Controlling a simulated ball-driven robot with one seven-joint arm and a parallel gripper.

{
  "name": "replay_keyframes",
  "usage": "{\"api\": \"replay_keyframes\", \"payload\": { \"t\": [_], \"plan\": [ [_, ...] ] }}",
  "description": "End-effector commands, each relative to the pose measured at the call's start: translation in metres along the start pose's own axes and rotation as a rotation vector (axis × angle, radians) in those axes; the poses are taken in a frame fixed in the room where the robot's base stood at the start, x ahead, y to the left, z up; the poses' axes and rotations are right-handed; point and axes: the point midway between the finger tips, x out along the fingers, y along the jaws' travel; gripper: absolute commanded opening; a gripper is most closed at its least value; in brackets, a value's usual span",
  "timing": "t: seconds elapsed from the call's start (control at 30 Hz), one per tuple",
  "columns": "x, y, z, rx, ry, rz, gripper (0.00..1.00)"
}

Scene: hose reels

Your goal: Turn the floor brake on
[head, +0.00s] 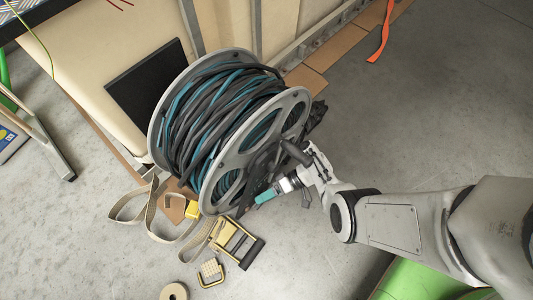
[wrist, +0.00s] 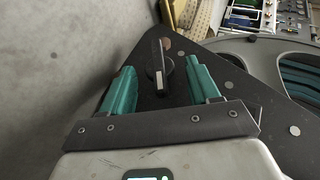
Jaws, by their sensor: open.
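The floor brake appears to be the black plate (wrist: 255,92) with a dark upright knob (wrist: 158,68) in the wrist view. The knob has a pale line along its edge and points nearly straight up the picture. My gripper (wrist: 162,68) is open, one teal finger on each side of the knob, with a gap on both sides; I cannot tell its depth relative to the knob. In the head view my gripper (head: 266,195) is at the lower right of the hose reel (head: 226,165). The knob cannot be made out there.
The reel holds black and blue hose beside a cream wall panel (head: 90,75). Webbing straps (head: 140,205), a yellow-and-black frame (head: 235,243) and a tape roll (head: 174,291) lie on the floor. An orange strap (head: 381,35) lies at the top.

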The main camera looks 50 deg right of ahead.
Motion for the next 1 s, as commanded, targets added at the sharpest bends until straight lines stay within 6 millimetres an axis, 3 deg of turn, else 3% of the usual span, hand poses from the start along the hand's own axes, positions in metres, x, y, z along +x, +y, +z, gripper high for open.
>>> {"api": "replay_keyframes", "payload": {
  "t": [0.17, 0.63, 1.0],
  "plan": [
    [-0.011, -0.001, -0.001, -0.001, 0.003, 0.001, 0.61],
    [-0.093, 0.0, -0.001, 0.0, 0.003, 0.001, 0.61],
    [-0.108, 0.0, 0.0, 0.0, -0.001, 0.0, 0.61]
  ]
}}
